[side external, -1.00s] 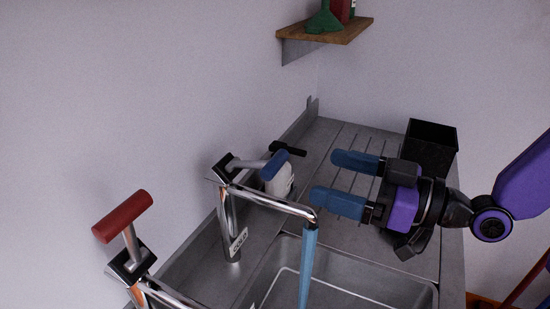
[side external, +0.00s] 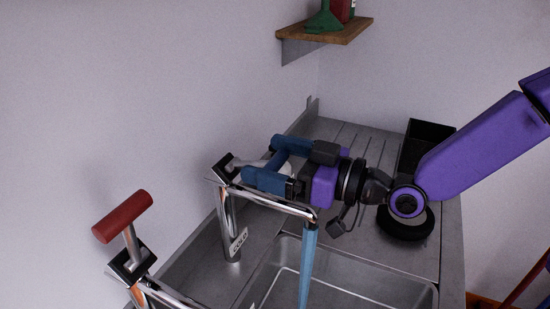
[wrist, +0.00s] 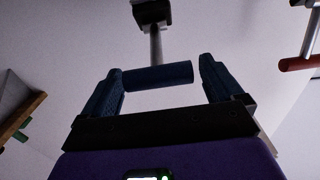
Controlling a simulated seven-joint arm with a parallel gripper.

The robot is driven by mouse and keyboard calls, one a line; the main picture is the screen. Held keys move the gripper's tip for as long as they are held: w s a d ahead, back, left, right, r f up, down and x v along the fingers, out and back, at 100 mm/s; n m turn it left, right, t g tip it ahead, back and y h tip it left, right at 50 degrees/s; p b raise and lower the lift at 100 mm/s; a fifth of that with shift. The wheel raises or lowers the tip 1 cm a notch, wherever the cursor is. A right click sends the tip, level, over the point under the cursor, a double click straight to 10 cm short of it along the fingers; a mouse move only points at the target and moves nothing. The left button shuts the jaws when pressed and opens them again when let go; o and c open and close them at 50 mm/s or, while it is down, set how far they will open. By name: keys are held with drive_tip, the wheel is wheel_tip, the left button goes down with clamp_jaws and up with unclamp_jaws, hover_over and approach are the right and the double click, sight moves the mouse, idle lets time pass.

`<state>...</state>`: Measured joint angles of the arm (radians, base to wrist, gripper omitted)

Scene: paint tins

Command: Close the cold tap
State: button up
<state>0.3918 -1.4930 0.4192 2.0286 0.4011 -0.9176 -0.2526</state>
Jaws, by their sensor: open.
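The cold tap (side external: 268,200) is a chrome spout with a "COLD" label on its column, and a blue stream (side external: 308,265) runs from its mouth into the sink. Its lever ends in a blue crossbar handle (wrist: 158,76), seen in the wrist view. My gripper (side external: 264,160) is open at the lever, and its fingers hide part of the handle in the side view. In the wrist view my gripper (wrist: 160,72) has one blue finger at each end of the crossbar. The bar lies between the fingers; I cannot tell whether they touch it.
A second tap with a red handle (side external: 123,216) stands at the near left; the red handle also shows in the wrist view (wrist: 300,62). The metal sink (side external: 365,282) lies below. A black box (side external: 428,130) and a black round object (side external: 406,222) stand right. A wooden shelf (side external: 340,37) hangs above.

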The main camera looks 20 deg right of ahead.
drive_tip(key=c, duration=1.4)
